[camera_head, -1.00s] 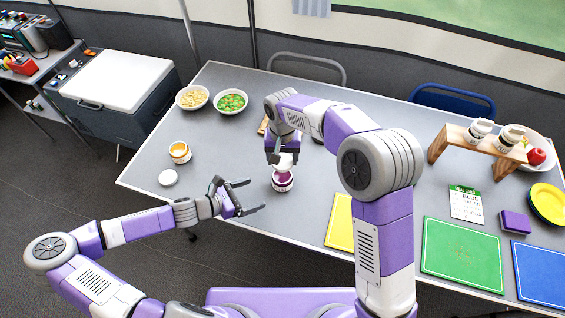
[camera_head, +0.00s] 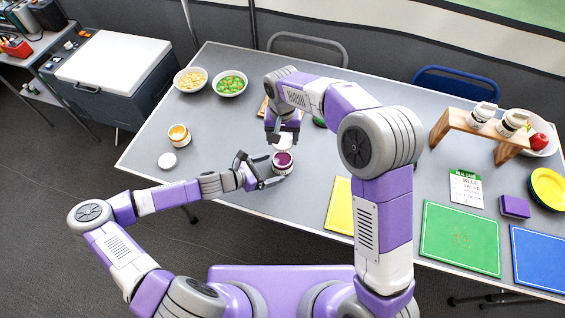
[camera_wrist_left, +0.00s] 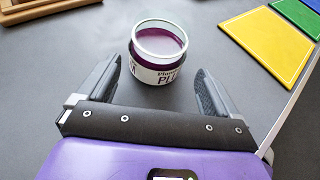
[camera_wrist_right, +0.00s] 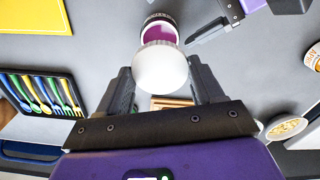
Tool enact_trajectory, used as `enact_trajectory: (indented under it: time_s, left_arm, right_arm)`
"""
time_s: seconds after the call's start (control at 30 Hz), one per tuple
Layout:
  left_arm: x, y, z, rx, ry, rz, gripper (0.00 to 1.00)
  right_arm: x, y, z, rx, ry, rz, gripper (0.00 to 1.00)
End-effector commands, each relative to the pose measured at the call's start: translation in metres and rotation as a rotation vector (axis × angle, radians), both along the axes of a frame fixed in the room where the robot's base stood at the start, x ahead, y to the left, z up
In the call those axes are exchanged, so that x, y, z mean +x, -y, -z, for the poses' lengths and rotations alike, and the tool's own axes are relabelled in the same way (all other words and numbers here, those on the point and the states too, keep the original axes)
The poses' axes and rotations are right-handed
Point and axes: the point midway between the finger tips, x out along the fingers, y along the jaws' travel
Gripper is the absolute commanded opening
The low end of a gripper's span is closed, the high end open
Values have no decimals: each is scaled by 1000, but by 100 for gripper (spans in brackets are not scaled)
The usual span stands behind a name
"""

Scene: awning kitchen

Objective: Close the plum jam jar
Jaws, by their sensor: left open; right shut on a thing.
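The plum jam jar (camera_head: 283,161) stands upright and uncovered on the grey table, with purple jam inside. In the left wrist view the jar (camera_wrist_left: 158,52) shows its "Plum" label. My left gripper (camera_head: 262,168) is open, its fingers (camera_wrist_left: 158,85) reaching toward either side of the jar, which stands at or just beyond the tips. My right gripper (camera_head: 282,135) is shut on a round white lid (camera_wrist_right: 160,68). The lid is held above and a little behind the jar, partly hidden by the gripper in the head view.
An open orange jar (camera_head: 179,134) and a loose white lid (camera_head: 167,160) lie to the left. Two bowls (camera_head: 230,84) stand behind. Yellow, green (camera_head: 460,238) and blue boards lie at the right. A wooden stand (camera_head: 478,128) holds two lidded jars.

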Motion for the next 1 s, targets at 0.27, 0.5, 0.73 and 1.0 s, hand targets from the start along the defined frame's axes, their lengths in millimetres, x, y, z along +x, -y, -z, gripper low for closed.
enact_trajectory:
  time_s: [0.27,0.5,0.73,1.0]
  left_arm:
    - [18,31,15,-1,-1,1,94]
    - [22,37,18,1,-1,0,94]
    - [22,37,18,1,-1,0,89]
    - [22,37,18,0,0,1,48]
  right_arm:
    - [0,0,0,0,0,0,39]
    - [0,0,0,0,0,0,39]
    - [0,0,0,0,0,0,39]
    - [0,0,0,0,0,0,39]
